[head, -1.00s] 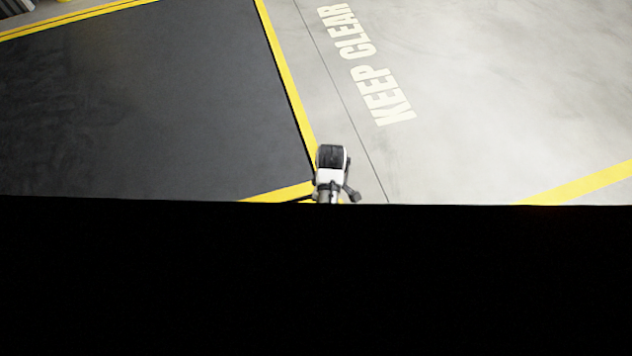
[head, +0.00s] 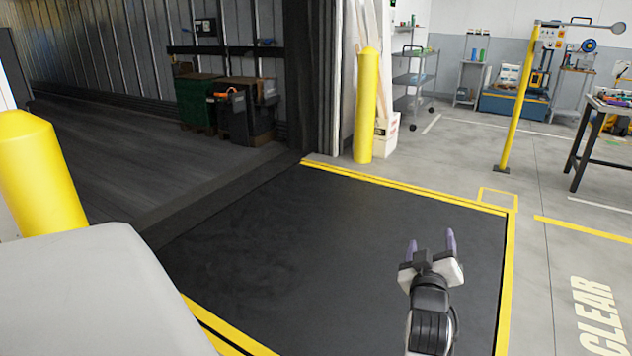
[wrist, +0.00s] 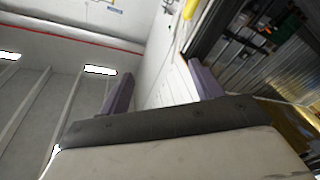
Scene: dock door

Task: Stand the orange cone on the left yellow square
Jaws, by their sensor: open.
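I cannot make out an orange cone in either current view. A small yellow outlined square (head: 497,199) is on the grey floor in the head view, just outside the far right corner of the dark dock plate; no second square shows. My gripper (head: 431,243) is raised over the right part of the plate, open and empty, with its purple fingers apart. In the wrist view its fingers (wrist: 160,90) are also apart with nothing between them. That view is tilted and shows ceiling, wall and part of the trailer.
The dark dock plate (head: 340,260) has yellow borders. Yellow bollards stand at the left (head: 40,175) and by the door (head: 367,105). A yellow post (head: 518,100), a shelf cart (head: 414,80) and a workbench (head: 605,120) stand at the right. Bins (head: 225,105) are inside the trailer.

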